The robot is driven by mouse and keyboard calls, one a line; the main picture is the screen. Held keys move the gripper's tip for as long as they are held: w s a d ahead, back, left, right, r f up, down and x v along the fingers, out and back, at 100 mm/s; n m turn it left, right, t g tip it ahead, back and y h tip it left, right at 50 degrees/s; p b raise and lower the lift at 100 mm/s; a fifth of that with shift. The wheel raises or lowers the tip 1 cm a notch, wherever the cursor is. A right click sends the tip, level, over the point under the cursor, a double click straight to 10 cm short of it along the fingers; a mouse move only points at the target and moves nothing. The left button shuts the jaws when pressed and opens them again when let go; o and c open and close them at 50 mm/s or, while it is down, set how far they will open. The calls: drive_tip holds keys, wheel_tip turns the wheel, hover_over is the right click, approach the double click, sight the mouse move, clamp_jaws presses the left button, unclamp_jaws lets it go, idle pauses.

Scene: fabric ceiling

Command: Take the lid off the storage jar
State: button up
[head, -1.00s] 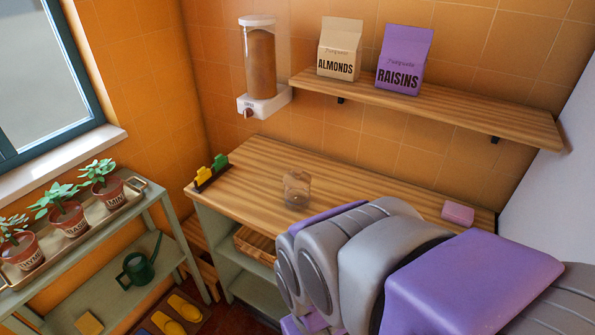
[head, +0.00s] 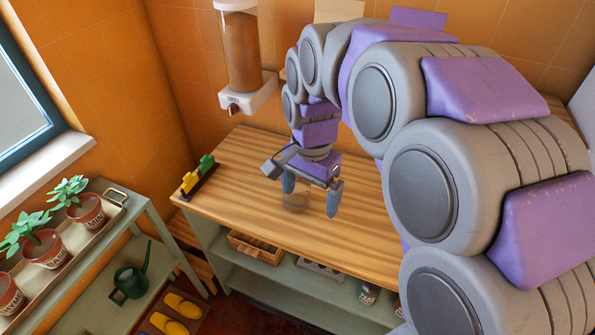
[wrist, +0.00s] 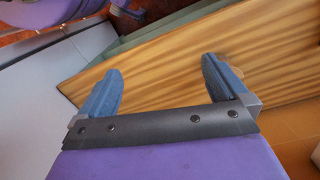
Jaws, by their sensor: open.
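My gripper (head: 311,196) is open and empty, pointing down over the counter.
A dispenser (head: 240,60) hangs on the wall behind the counter (head: 240,165). A yellow and green clip rack (head: 198,177) sits at the counter's left end. A shelf stand with potted plants (head: 85,210) is on the left.

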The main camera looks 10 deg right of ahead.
drive_tip(key=w+r+m+p, duration=0.2)
drive_tip(key=w+m+p, duration=0.2)
drive_tip(key=w+m, duration=1.2)
drive_tip(key=w+f+n, duration=0.1)
drive_tip(key=f, duration=0.3)
drive_tip(key=w+f+n+b, duration=0.1)
drive_tip(key=f, duration=0.3)
drive_tip(key=w+f+n+b, duration=0.1)
drive_tip(key=w+f+n, duration=0.1)
drive_tip(key=f, duration=0.2)
drive_tip(key=shift+w+d+f+t, duration=0.15)
drive_tip(key=shift+f+t, duration=0.1)
drive_tip(key=shift+t, duration=0.15)
drive_tip(key=shift+s+d+f+b, duration=0.1)
drive_tip(key=shift+d+f+b, duration=0.15)
drive_tip(key=shift+f, duration=0.6)
drive_tip(key=shift+s+d+f+b, duration=0.15)
drive_tip(key=shift+f+b, duration=0.25)
drive_tip(key=shift+f, duration=0.45)
drive_tip(key=shift+w+d+f+b, duration=0.1)
drive_tip(key=shift+d+f+b, duration=0.15)
drive_tip(key=shift+f, duration=0.6)
drive_tip(key=shift+s, duration=0.1)
drive_tip(key=shift+c, duration=0.4)
drive_tip(key=shift+a, duration=0.1)
drive_tip(key=c, duration=0.6)
